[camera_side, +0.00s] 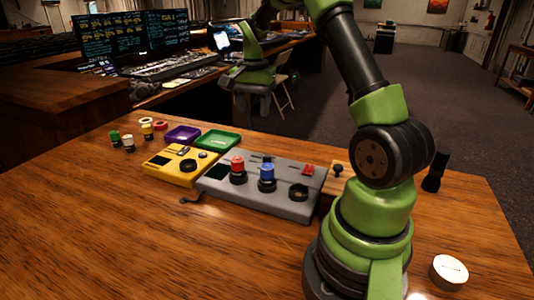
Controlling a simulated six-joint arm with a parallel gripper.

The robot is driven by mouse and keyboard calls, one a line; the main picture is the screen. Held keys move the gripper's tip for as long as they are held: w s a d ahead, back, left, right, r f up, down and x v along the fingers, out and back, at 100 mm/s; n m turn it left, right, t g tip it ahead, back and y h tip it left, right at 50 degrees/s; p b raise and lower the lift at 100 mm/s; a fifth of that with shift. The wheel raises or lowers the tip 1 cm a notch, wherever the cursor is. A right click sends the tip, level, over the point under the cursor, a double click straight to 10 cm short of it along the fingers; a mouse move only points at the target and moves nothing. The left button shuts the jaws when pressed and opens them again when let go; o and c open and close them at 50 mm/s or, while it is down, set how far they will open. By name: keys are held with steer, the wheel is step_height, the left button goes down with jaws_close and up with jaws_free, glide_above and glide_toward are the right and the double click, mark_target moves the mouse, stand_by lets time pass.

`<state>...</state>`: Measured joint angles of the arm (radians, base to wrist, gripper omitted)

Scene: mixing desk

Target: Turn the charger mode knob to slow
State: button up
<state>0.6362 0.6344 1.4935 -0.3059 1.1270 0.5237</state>
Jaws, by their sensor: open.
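A yellow box (154,178), which may be the charger, sits left of the middle of the desk. It has a black round knob (187,166) on its top, a dark screen (160,160) and a smaller knob (202,154). The mode markings and the knob's pointer are too small to read. My gripper (254,108) is high at the upper middle, behind and to the right of the yellow box in the picture and apart from it. Its fingers are dark and small in this view. It appears open, with nothing seen between the fingers.
A grey box (221,187) with red (238,163) and blue (266,171) pieces stands right of the yellow one. Purple (184,134) and green (218,140) trays lie behind. Several small cylinders stand left. A white disc (449,269) is near my base. The front desk is clear.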

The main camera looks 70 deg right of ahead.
steer(key=m+g, duration=0.1)
steer(key=m, duration=0.1)
glide_above(267, 155)
step_height(267, 155, down, 5)
step_height(267, 155, down, 10)
steer(key=shift+f, duration=0.15)
steer(key=c, duration=0.9)
